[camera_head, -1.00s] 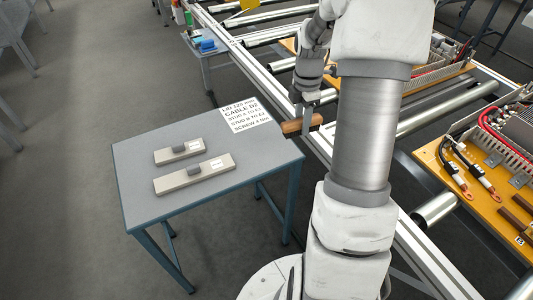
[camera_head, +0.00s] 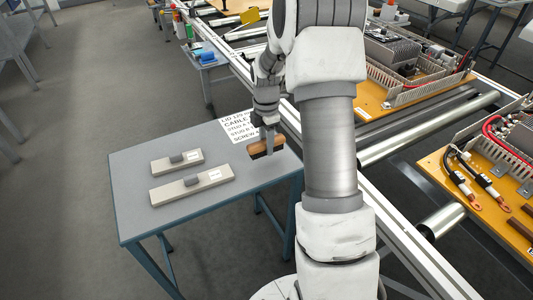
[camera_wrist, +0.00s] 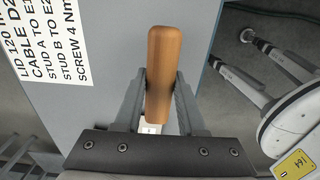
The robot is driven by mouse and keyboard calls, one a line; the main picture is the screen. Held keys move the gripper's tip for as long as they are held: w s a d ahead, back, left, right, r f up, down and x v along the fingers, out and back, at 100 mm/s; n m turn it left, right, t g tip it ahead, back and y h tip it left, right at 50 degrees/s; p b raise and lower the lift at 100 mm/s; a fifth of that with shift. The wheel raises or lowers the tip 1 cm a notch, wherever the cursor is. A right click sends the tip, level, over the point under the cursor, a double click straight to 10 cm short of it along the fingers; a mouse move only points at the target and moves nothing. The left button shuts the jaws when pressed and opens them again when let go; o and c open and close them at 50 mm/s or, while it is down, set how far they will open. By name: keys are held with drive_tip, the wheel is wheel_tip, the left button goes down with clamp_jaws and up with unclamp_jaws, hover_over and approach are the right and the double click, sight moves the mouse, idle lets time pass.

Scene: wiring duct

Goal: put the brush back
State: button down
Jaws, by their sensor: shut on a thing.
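The brush (camera_head: 265,147) has a brown wooden handle and dark bristles under it. My gripper (camera_head: 268,140) is shut on it and holds it over the right back part of the grey side table (camera_head: 135,210). In the wrist view, the brush's wooden handle (camera_wrist: 164,75) sits between the two fingers of my gripper (camera_wrist: 158,100). The bristles are hidden there. I cannot tell the exact gap between the brush and the tabletop.
A roller conveyor (camera_head: 395,205) with orange boards (camera_head: 480,215) runs along the right.

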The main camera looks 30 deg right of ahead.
drive_tip(key=shift+f+b, duration=0.5)
drive_tip(key=shift+f, duration=1.35)
drive_tip(key=shift+f, duration=0.1)
drive_tip(key=c, duration=0.5)
unclamp_jaws()
